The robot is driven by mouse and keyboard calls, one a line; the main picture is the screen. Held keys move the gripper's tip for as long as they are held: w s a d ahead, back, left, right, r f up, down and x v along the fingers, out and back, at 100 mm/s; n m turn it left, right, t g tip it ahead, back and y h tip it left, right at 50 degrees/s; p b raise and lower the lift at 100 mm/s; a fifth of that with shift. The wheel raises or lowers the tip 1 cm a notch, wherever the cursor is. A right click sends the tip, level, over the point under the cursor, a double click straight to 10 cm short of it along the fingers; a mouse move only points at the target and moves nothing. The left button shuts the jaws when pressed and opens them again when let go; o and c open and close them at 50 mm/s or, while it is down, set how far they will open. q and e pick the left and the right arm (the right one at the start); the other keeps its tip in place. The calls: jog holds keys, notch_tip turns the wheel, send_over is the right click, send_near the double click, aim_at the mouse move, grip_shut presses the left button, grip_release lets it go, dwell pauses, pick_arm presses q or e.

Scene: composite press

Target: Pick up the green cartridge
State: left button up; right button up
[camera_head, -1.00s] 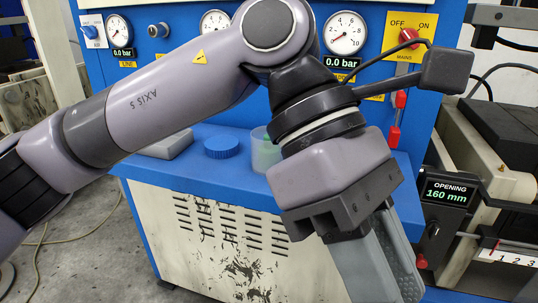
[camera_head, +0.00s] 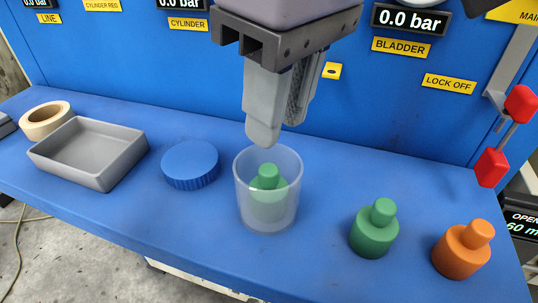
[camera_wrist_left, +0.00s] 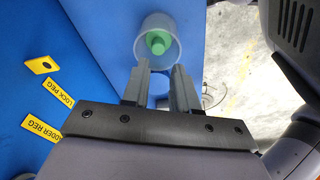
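A green cartridge (camera_head: 267,196) with a narrower top stands inside a clear, frosted cup (camera_head: 246,208) on the blue shelf. A second green cartridge (camera_head: 374,232) stands in the open, right of the cup. My left gripper (camera_head: 278,125) points down just above and behind the cup's rim, its fingers apart and empty. In the left wrist view, the cup (camera_wrist_left: 170,25) with the green cartridge (camera_wrist_left: 158,43) in it lies just beyond the open fingertips (camera_wrist_left: 160,70). My right gripper is not in view.
The blue shelf (camera_head: 120,205) also carries an orange cartridge (camera_head: 462,252) at right, a blue ribbed lid (camera_head: 190,165), a grey tray (camera_head: 88,152) and a tape roll (camera_head: 45,120) at left. The blue panel with red handles (camera_head: 520,104) rises behind.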

aim_at(269, 169)
pick_arm(q)
jog(key=shift+w+f, duration=0.25)
jog(key=shift+f, duration=0.2)
jog(key=f, duration=0.6)
jog(key=shift+w+a+f, duration=0.1)
jog(key=shift+w+a, duration=0.1)
jog(key=shift+a, duration=0.1)
jog(key=shift+c, duration=0.2)
grip_shut()
